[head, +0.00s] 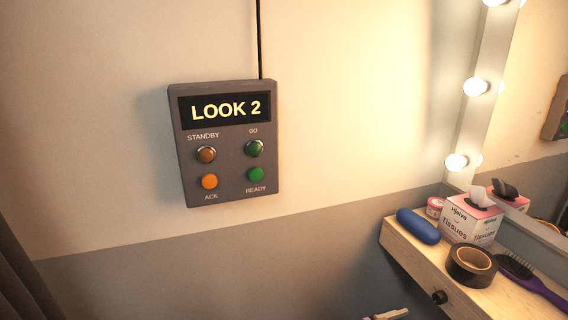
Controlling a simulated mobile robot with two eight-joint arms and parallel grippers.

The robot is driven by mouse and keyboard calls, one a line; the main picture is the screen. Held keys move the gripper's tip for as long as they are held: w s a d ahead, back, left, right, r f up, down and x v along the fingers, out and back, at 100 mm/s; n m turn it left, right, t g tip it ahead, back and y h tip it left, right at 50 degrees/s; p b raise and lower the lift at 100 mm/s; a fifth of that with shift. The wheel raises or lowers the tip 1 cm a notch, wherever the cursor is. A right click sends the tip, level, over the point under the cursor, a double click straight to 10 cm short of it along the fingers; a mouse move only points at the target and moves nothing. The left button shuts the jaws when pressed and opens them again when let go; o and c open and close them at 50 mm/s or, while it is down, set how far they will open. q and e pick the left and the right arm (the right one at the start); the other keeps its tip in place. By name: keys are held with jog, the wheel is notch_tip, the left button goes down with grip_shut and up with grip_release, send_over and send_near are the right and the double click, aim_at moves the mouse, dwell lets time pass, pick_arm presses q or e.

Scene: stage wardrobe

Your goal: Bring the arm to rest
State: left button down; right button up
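Neither of my grippers shows in the head view, and no arm of mine can be made out. A grey cue panel (227,143) hangs on the wall left of the middle. Its display (225,110) reads "LOOK 2" in yellow letters. Below it are a dull amber STANDBY lamp (206,155) and a dark green GO lamp (254,148). Under those sit an orange ACK button (209,181) and a green READY button (256,174). Nothing touches the panel.
A wooden dressing shelf (405,261) at right holds a blue case (418,226), a tissue box (470,222), a dark tape roll (472,266) and a purple brush (532,280). A bulb-lit mirror (538,150) stands behind. A small pale object (388,315) is cut off below.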

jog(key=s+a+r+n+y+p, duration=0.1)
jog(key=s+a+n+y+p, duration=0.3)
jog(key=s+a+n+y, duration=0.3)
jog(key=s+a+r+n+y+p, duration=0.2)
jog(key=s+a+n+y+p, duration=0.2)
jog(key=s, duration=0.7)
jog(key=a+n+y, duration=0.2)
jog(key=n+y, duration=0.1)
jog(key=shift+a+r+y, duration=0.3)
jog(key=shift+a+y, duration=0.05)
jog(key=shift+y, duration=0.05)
